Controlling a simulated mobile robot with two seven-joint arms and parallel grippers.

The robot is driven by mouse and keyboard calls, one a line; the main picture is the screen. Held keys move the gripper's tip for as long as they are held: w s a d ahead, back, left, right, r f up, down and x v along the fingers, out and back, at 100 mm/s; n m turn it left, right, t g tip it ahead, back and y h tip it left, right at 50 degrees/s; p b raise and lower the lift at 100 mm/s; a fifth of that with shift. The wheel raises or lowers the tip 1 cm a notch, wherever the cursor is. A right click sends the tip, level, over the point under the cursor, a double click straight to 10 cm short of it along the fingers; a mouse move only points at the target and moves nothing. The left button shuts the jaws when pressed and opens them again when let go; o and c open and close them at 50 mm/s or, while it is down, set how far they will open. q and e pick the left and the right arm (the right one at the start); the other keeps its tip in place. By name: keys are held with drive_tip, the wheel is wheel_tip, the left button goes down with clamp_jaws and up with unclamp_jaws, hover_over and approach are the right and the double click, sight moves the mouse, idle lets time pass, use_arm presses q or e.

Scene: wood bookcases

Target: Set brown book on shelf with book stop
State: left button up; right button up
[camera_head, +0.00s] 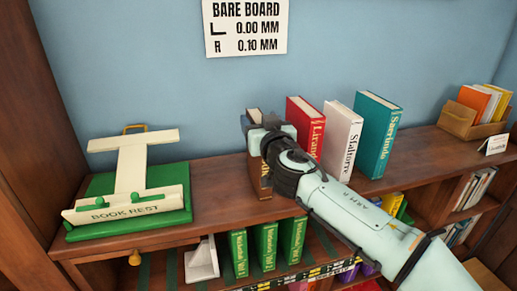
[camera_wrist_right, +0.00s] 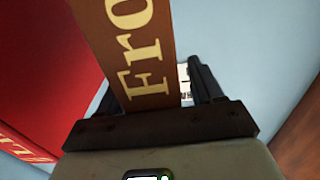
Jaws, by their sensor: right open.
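The brown book (camera_head: 260,184) stands upright on the top board, left of a red book and mostly hidden behind my right gripper. In the right wrist view its brown spine (camera_wrist_right: 140,60) with pale letters "Fro" runs between the two fingers. My right gripper (camera_head: 258,128) is open, with its fingers on either side of the book. I cannot tell whether they touch it. A white book stop (camera_head: 202,261) stands on the lower shelf, left of several green books (camera_head: 266,246). My left gripper is not in view.
A red book (camera_head: 306,126), a white book (camera_head: 341,139) and a teal book (camera_head: 376,135) stand right of the brown book. A green and white book rest (camera_head: 128,207) is at left. A wooden box (camera_head: 465,121) of books is at far right.

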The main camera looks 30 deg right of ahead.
drive_tip(key=shift+s, duration=0.1)
clamp_jaws()
idle(0.9)
drive_tip(key=shift+r, duration=0.1)
idle(0.3)
